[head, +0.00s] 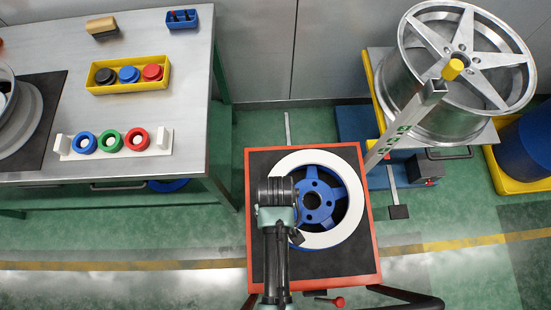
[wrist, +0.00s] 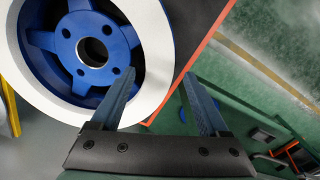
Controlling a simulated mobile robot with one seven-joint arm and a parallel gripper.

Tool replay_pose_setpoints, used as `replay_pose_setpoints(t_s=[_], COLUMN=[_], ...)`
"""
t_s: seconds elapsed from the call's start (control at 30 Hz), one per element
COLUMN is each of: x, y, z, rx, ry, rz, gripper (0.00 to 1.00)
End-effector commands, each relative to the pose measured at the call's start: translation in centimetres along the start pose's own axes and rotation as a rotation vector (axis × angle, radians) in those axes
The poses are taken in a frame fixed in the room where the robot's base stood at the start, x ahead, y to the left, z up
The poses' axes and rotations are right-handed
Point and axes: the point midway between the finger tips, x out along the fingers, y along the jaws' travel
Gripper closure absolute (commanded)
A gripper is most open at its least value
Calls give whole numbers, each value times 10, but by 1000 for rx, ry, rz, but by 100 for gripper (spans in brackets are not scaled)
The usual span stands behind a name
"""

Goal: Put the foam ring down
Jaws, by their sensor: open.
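The white foam ring (head: 348,222) lies flat around a blue five-spoked wheel (head: 318,200) on the black-topped cart. The ring also shows in the wrist view (wrist: 154,50), with the blue wheel (wrist: 70,50) inside it. My gripper (wrist: 160,86) is open. Its left finger lies over the white band and its right finger is outside the ring's outer edge, so the band's edge shows between them. I cannot tell whether either finger touches the ring. In the head view my wrist covers the ring's left side and hides the fingertips.
The cart (head: 262,157) has a red-orange rim. A large silver wheel (head: 463,55) and a slanted post (head: 402,125) stand at right. Green floor lies open at front right.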

Motion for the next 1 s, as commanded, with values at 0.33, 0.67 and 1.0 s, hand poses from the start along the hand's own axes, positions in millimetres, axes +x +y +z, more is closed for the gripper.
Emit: replay_pose_setpoints(t_s=[0.33, 0.67, 1.0], x=[-74, -120, -380], y=[0, 17, 91], z=[-1, -38, -204], rx=[0, 24, 174], ry=[3, 134, 1035], rz=[1, 60, 360], gripper=[22, 22, 22])
